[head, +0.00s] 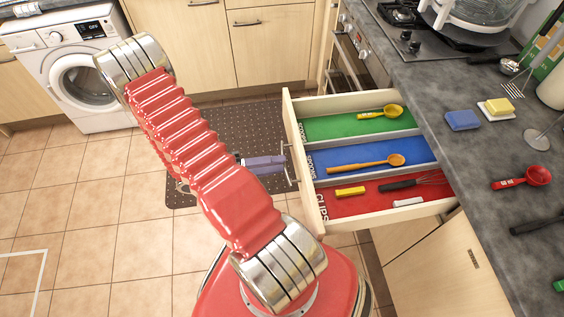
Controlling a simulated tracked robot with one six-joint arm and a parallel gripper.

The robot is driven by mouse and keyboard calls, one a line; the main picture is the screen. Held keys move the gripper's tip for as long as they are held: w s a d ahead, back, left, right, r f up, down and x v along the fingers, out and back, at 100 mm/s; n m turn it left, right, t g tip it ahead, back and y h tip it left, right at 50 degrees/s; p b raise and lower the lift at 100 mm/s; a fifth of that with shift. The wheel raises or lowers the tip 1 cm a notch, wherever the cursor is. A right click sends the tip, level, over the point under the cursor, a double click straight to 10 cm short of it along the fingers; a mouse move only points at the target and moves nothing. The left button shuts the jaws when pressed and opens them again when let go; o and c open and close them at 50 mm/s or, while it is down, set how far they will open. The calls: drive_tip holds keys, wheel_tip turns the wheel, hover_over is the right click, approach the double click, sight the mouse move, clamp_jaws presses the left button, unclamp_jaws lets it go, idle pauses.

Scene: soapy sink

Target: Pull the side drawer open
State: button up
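The side drawer (290,113) stands well out from the counter, with its inside in full view.
A yellow scoop (380,112), a wooden spoon (365,164), a whisk (410,182) and small blocks lie in the drawer. The grey counter (440,90) runs along the right. Tiled floor (90,190) to the left is clear; a washing machine (70,65) stands at the back left.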

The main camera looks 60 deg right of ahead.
drive_tip(key=v, duration=1.1)
drive_tip(key=x, duration=1.3)
idle(0.5)
